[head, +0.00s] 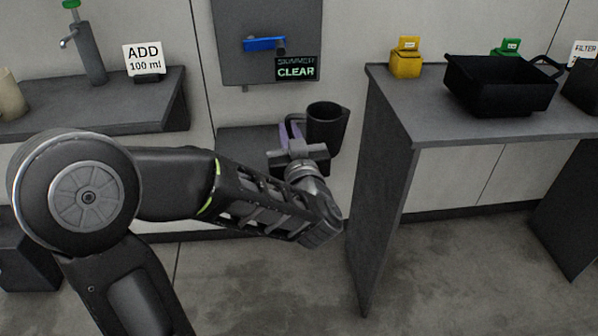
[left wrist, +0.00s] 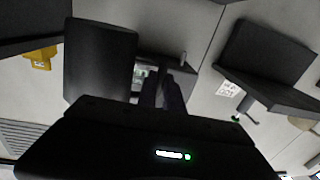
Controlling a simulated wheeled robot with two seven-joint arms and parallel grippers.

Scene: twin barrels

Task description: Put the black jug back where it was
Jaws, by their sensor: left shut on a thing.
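The black jug (head: 328,127) is upright in front of the wall, at the right end of a low grey shelf (head: 240,142), below the wall panel. My left gripper (head: 292,134) is shut on the jug's handle, on the jug's left side. I cannot tell whether the jug's base touches the shelf, as my gripper and wrist hide part of that spot. In the left wrist view the jug (left wrist: 100,60) is a dark cylinder beside the gripper fingers (left wrist: 162,92). My right gripper is not in view.
A grey panel (head: 234,62) with a blue lever (head: 262,44) and a "CLEAR" display (head: 297,70) hangs above. The right table (head: 440,128) bears a yellow block (head: 406,62) and a black bin (head: 500,88). A left counter (head: 110,112) holds a tap (head: 88,52) and an "ADD 100 ml" sign (head: 143,58).

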